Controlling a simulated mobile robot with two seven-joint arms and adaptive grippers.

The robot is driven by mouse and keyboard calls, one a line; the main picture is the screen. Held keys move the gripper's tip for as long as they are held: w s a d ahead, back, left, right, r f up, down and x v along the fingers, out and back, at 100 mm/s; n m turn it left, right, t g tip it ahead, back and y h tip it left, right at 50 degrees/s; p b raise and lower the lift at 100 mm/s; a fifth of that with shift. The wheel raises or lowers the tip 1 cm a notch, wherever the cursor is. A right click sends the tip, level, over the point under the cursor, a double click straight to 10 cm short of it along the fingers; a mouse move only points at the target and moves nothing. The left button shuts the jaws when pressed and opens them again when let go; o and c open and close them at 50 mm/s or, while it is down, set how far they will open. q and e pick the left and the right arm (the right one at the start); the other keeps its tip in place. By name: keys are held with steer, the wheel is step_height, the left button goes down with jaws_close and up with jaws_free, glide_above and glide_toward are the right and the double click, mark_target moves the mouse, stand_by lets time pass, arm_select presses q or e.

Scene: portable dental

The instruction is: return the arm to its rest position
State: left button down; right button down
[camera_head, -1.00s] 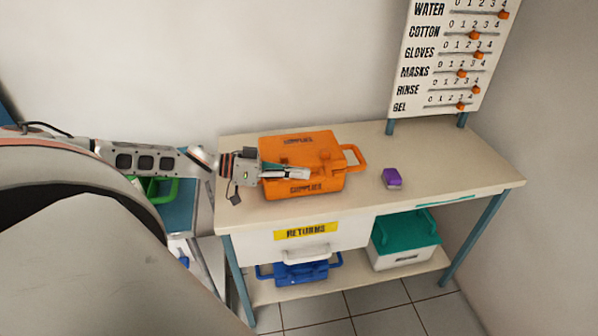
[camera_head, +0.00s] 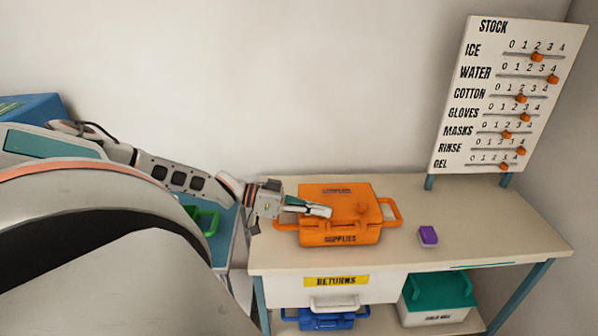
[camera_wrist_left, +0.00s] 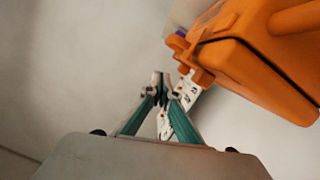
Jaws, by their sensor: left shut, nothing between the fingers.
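My left arm comes in from the left in the head view. Its gripper (camera_head: 318,210) is shut and empty, in front of or over the left part of the orange supplies case (camera_head: 340,236); I cannot tell whether they touch. In the left wrist view the gripper (camera_wrist_left: 162,84) shows its fingertips together, with the orange case (camera_wrist_left: 250,65) at the upper right. The case is closed and sits on the bench top. My right gripper is in neither view.
The bench (camera_head: 490,225) holds a small purple block (camera_head: 428,235) right of the case. A stock board (camera_head: 500,95) stands behind at the right. A returns drawer (camera_head: 335,290) is below, with a green-lidded box (camera_head: 438,292) and a blue case (camera_head: 325,320) underneath. The bench's right part is mostly clear.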

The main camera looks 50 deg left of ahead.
arm_select(q)
steer(key=v, duration=0.6)
steer(key=shift+r, duration=0.1)
steer(key=s+d+f+y, duration=0.3)
steer(key=s+d+f, duration=0.1)
steer(key=d+f, duration=0.4)
steer(key=s+d+f+y, duration=0.3)
steer(key=s+d+f, duration=0.1)
steer(key=d+f, duration=0.5)
steer(key=s+d+f+n+y, duration=0.1)
steer(key=s+d+f+y, duration=0.1)
steer(key=d+f, duration=0.6)
step_height(320, 180, down, 5)
steer(key=shift+s+d+r+y, duration=0.15)
steer(key=shift+s+d+y, duration=0.2)
steer(key=shift+s, duration=0.55)
steer(key=shift+a, duration=0.15)
